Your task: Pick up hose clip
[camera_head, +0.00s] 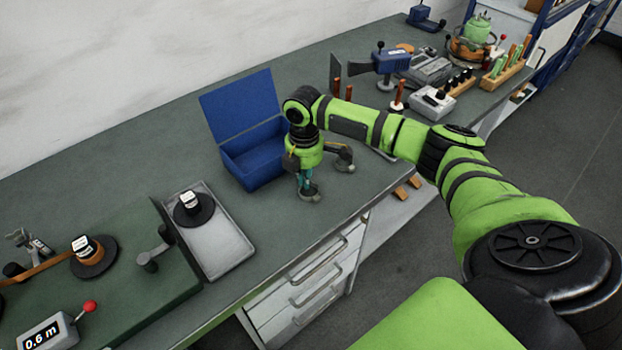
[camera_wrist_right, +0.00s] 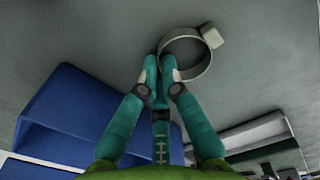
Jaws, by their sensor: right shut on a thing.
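The hose clip (camera_wrist_right: 204,70) is a grey metal ring with a pale block on its side, seen in the right wrist view. In the head view my right gripper (camera_head: 309,192) points down just right of the blue box, close over the bench. The clip is too small to make out clearly there. I cannot tell whether it touches the bench. My left gripper is not in view.
An open blue box (camera_head: 255,155) stands directly left of my right gripper, its lid raised. A grey tray (camera_head: 228,252) with a black spool (camera_head: 194,210) lies farther left. Tools and a wooden rack (camera_head: 503,72) fill the bench's far right. The bench's front edge is near.

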